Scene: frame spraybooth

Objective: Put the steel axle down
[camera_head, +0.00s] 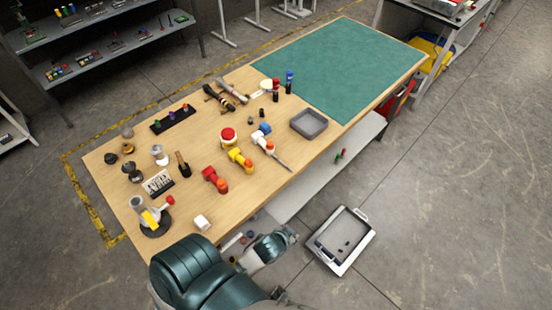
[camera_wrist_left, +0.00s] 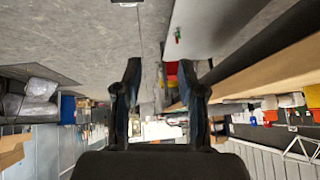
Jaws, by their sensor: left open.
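I cannot make out a steel axle for certain in either view. My left gripper (camera_wrist_left: 160,100) is open in the left wrist view, with its two dark fingers apart and nothing visible between them. In the head view an arm of mine with a dark green shell comes in at the bottom, its end beside the bench's near edge; its fingers are too small to judge there. The wooden bench (camera_head: 115,185) lies beyond it. My right gripper is not identifiable in view.
The bench holds red and yellow fittings, tools, a grey tray (camera_head: 296,133) and a green mat (camera_head: 340,65) whose surface is clear. A white-rimmed tray (camera_head: 362,258) with small dark items stands on the floor. A lower shelf (camera_head: 300,190) projects below the bench.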

